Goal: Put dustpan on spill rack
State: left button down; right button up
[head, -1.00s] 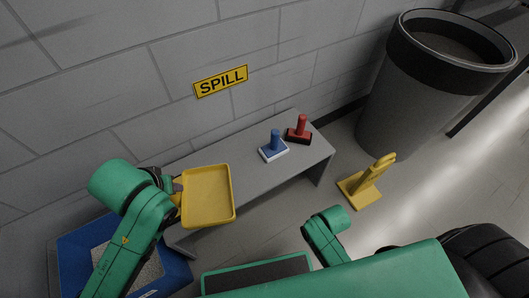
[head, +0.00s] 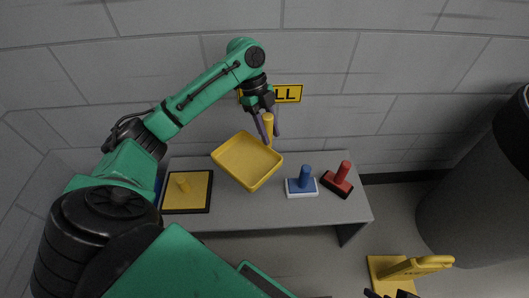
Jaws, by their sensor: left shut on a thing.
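My left gripper (head: 269,128) is shut on the upright handle of the yellow dustpan (head: 245,162). The dustpan's shallow pan hangs below and left of the gripper, over the middle of the grey spill rack (head: 300,208), and looks tilted. I cannot tell whether its lower edge touches the rack top. The rack stands along the wall under the yellow SPILL sign (head: 288,93), which my left gripper partly covers. My right gripper is not clearly seen; only small dark tips show at the bottom edge, right of the middle.
On the rack stand a yellow, dark-edged square piece with a knob (head: 200,199) at left, a blue-handled piece (head: 304,182) and a red-handled piece (head: 340,181) at right. A yellow upright-handled object (head: 385,272) is on the floor. A large dark bin (head: 480,190) stands right.

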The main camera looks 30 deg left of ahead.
pick_arm(q)
notch_tip(320, 180, down, 19)
jog(key=b, duration=0.7)
jog(key=shift+f, duration=0.15)
jog(key=c, duration=0.5)
grip_release()
pick_arm(e)
jog(key=w+a+f+t+y, duration=0.1)
jog(key=a+f+t+y, duration=0.1)
jog(key=a+f+t, duration=0.1)
jog(key=w+a+f+t+y, duration=0.2)
jog(key=a+f+t, duration=0.2)
jog(key=a, duration=0.4)
jog(key=shift+w+f+m+y, duration=0.25)
jog(key=shift+f+m+y, duration=0.05)
jog(key=shift+f, duration=0.1)
pick_arm(q)
jog(key=shift+r, duration=0.2)
